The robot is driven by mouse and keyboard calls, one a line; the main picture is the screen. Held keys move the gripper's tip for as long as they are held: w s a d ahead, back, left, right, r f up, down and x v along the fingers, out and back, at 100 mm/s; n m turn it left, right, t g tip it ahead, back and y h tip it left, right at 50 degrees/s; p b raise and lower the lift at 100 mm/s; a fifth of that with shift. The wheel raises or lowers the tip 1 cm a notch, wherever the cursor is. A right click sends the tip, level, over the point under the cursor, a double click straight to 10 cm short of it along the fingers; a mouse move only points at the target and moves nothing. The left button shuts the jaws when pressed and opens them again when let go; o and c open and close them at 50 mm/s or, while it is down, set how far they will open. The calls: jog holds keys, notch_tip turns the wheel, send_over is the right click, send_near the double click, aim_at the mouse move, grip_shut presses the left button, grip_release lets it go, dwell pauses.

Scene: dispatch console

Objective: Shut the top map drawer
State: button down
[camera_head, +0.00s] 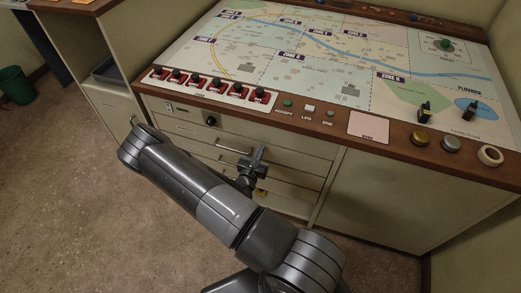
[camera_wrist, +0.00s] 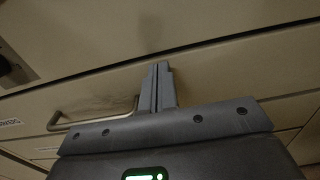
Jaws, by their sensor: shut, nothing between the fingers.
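The drawer stack sits under the console's sloping map top, left of a plain panel. An upper drawer front (camera_head: 185,128) with a bar handle (camera_head: 234,151) is partly covered by my arm. I cannot tell from this view how far it stands out. My gripper (camera_head: 259,153) is at the drawer fronts, just right of that handle. In the wrist view, the shut, empty fingers (camera_wrist: 157,86) point at a pale drawer front (camera_wrist: 215,72), across its upper edge. Contact with the front cannot be told.
The wooden console edge (camera_head: 300,130) overhangs the drawers, with red switches (camera_head: 208,86) and buttons above. A side cabinet (camera_head: 110,105) stands at the left. A green bin (camera_head: 16,86) is far left. The floor (camera_head: 60,200) at left is clear.

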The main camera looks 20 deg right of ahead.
jog(key=v, duration=1.2)
jog(key=shift+s+a, duration=0.2)
jog(key=shift+a, duration=0.1)
jog(key=s+d+r+m+g, duration=0.2)
jog(key=s+r+m+g, duration=0.1)
jog(key=r+m+g, duration=0.55)
jog(key=s+d+r+m+g, duration=0.1)
jog(key=s+r+m+g, duration=0.1)
jog(key=r+m+g, duration=0.65)
jog(key=s+a+r+m+t+y, duration=0.2)
jog(key=s+r+m+t+y, duration=0.1)
jog(key=r, duration=0.5)
jog(key=s+a+r+m+t+y, duration=0.3)
jog(key=s+r+y, duration=0.1)
jog(key=r, duration=0.5)
jog(key=s+a+r+m+t+y, duration=0.2)
jog(key=s+r+m+t+y, duration=0.1)
jog(key=r, duration=0.6)
jog(key=m+y, duration=0.1)
jog(key=y, duration=0.1)
jog(key=shift+s+a+r+t+y, duration=0.25)
jog(key=shift+s+a+t+y, duration=0.1)
jog(key=shift+s+t+y, duration=0.05)
